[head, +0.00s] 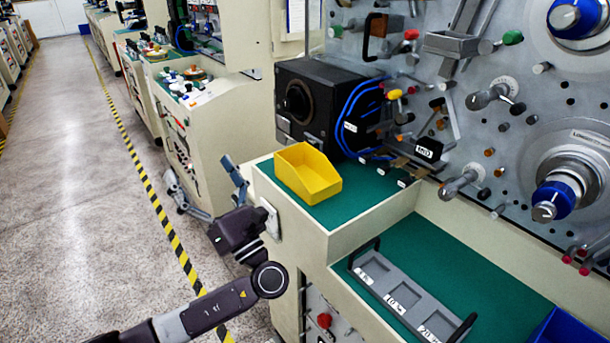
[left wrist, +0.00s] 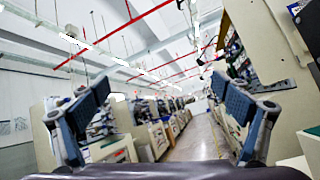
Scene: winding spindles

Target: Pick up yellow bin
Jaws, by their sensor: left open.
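A yellow bin (head: 308,173) with an open top and a cut-down front sits on the green top of the machine's upper ledge (head: 343,208). My left gripper (head: 202,178) is to the left of the bin, off the ledge's left edge and over the aisle side. Its two fingers are spread wide and nothing is between them. In the left wrist view the open fingers (left wrist: 168,112) frame the aisle, and the bin does not show there. My right gripper is in neither view.
A black box with blue cables (head: 330,105) stands just behind the bin. A grey tray with handles (head: 405,300) lies on the lower green shelf, with a blue bin (head: 565,328) at the corner. Knobs and spindles (head: 555,195) jut from the panel. The aisle floor (head: 75,200) is clear.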

